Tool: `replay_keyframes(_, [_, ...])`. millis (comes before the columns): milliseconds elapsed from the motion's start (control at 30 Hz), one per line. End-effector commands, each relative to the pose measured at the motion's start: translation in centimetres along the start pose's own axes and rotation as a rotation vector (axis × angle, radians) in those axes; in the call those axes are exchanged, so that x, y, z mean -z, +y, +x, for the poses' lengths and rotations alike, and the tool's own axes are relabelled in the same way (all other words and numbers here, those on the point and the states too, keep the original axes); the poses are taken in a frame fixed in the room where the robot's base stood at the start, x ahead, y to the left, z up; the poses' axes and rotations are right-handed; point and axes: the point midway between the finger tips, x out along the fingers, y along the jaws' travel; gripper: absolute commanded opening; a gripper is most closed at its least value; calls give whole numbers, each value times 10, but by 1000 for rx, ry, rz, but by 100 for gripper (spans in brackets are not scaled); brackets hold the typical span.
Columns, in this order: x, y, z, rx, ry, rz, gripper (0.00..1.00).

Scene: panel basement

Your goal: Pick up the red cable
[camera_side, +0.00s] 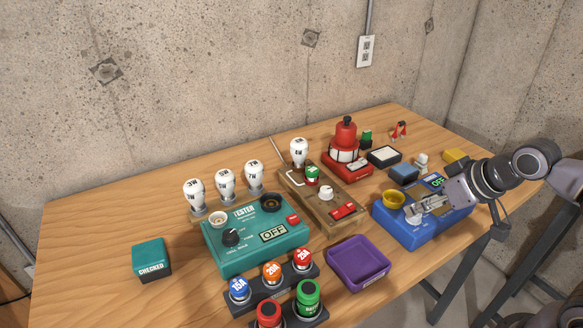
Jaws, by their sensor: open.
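A small red object with pale parts (399,131) lies at the back right of the wooden table. It may be the red cable, but it is too small to tell. No other cable-like red thing is clear. My gripper (418,208) reaches in from the right, low over the blue box (405,235) and close to the yellow round socket on it. The gripper is open, with nothing seen between its fingers. It is well in front of the small red object and apart from it. I cannot tell whether the fingers touch the blue box.
A red beacon (345,137), a brown switch board (322,204) and a teal tester (255,246) crowd the table's middle. White bulbs (225,186) stand behind the tester. A purple tray (357,281) and fuse holders (268,290) lie in front. Free wood shows at left.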

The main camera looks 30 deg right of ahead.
Motion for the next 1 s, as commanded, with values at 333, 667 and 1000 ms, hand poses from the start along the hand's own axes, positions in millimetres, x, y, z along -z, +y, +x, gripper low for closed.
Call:
replay_keyframes(333, [48, 18, -5, -72, -44, 106, 43])
replay_keyframes(667, [140, 63, 7, -249, -107, 345, 43])
replay_keyframes(1000, [218, 115, 46, -458, -119, 596, 43])
